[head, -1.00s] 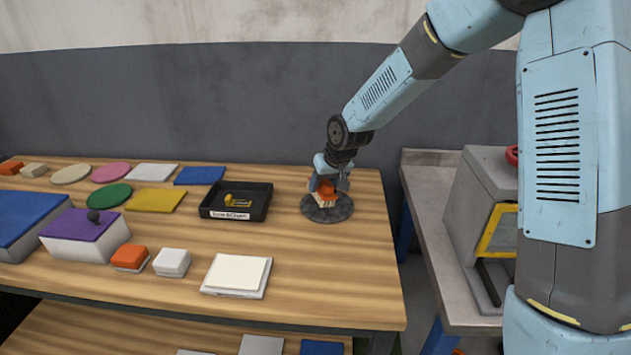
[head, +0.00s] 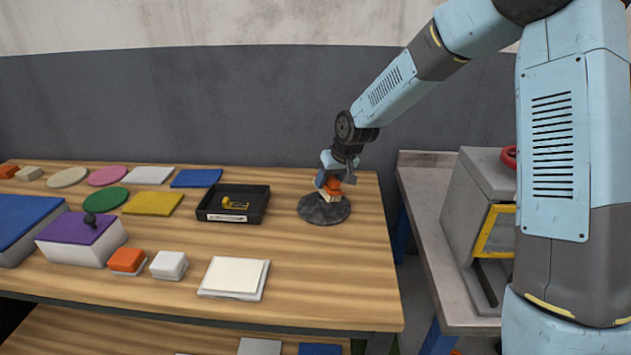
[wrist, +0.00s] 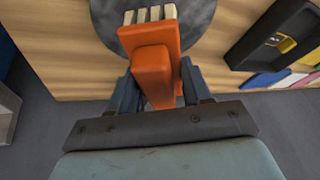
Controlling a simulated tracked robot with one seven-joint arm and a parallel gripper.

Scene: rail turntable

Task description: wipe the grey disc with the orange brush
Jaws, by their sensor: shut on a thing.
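The grey disc (head: 312,211) lies flat on the wooden table near its right end; it also shows in the wrist view (wrist: 200,28). My gripper (head: 330,181) is over the right part of the disc, shut on the orange brush (head: 334,188). In the wrist view the brush (wrist: 152,65) sits between my two fingers, its pale bristles pointing away from the gripper over the disc. The bristles are at or just above the disc surface; I cannot tell whether they touch. Part of the disc is hidden behind the brush.
A black tray (head: 262,213) with a yellow item stands just left of the disc. Several coloured flat pieces, a purple-topped block (head: 75,228) and white pads (head: 234,277) lie further left. A grey bench (head: 432,240) with a box stands right, across a gap.

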